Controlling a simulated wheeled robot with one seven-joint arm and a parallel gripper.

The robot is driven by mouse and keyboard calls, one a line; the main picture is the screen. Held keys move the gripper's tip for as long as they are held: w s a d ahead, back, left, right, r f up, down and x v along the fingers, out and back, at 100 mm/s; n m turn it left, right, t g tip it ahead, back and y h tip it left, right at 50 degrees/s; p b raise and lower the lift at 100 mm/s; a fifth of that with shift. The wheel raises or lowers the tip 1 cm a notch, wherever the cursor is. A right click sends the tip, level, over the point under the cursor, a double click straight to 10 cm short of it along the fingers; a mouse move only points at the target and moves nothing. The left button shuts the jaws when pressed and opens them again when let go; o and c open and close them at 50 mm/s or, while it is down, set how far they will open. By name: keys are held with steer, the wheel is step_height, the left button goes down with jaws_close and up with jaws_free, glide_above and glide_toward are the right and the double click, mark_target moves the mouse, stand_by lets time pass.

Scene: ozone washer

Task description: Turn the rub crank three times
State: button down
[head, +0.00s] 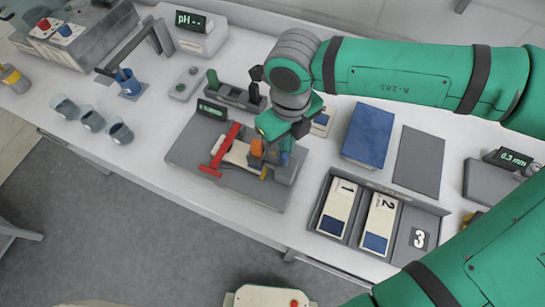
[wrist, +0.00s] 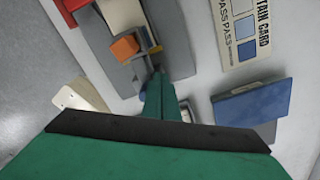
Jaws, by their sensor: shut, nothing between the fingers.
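The rub tester (head: 190,158) is a grey base plate on the bench, with a red clamp bar (head: 225,147) across a pale strip (head: 237,154). An orange block (head: 256,147) sits at the strip's right end; it also shows in the wrist view (wrist: 125,47). A small blue upright part (head: 284,158), which looks like the crank's handle, stands just right of the block. My gripper (head: 282,146) is shut and empty, pointing down right above this part. In the wrist view my narrow green fingers (wrist: 157,78) reach the tester's right end. Whether they touch the handle is hidden.
A tray (head: 350,246) with cards 1 and 2 and an empty slot 3 lies right of the tester. A blue pad (head: 368,135) and grey plate (head: 418,162) lie behind it. Several cups (head: 92,120) stand left. The bench front edge is close.

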steer(key=shift+w, duration=1)
step_height(320, 180, up, 9)
stand_by(0.8)
stand_by(0.4)
